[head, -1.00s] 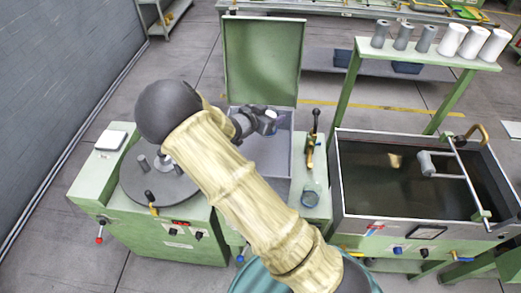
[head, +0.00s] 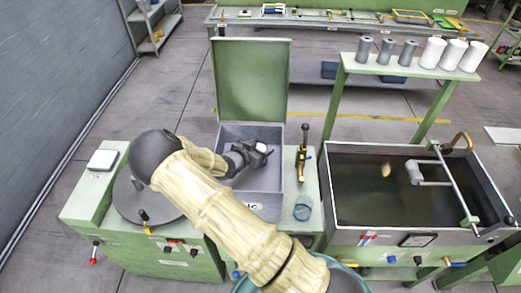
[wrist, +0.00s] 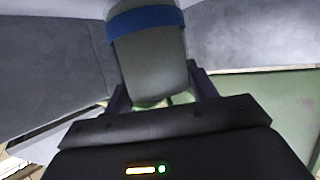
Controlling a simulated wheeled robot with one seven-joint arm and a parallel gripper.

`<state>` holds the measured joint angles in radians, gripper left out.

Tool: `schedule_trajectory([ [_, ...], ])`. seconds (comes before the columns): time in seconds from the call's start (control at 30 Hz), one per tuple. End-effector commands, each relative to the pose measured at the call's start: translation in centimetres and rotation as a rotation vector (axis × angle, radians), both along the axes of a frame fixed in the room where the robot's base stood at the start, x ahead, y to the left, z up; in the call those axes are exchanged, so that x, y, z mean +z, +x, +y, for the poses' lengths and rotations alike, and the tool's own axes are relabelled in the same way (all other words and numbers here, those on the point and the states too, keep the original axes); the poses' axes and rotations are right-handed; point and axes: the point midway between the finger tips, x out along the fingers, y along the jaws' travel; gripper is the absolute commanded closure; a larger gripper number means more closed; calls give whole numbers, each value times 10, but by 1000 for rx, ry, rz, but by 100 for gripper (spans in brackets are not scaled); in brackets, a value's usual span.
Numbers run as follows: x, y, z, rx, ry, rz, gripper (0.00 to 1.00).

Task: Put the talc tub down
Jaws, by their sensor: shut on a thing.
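The talc tub (wrist: 155,68) is pale grey-white with a blue band and stands between the fingers of my gripper (wrist: 162,92) in the wrist view. My gripper is shut on it. In the head view my gripper (head: 256,156) is over or within the open grey-lined box (head: 266,206), and only a small pale part of the tub (head: 262,148) shows. The rest of the tub is hidden by the gripper. I cannot tell whether the tub touches the box floor.
The box's green lid (head: 250,80) stands open behind. A round dark plate (head: 130,208) is left of it, partly behind my arm. A water tank (head: 365,190) lies further right.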

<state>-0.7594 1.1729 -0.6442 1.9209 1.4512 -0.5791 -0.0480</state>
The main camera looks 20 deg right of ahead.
Motion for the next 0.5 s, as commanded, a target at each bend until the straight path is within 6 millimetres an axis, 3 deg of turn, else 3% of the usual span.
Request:
schedule_trajectory([
  [0.2,-18,0,0,0,-1,-1,72],
  [0.5,-20,0,-1,-2,0,-2,72],
])
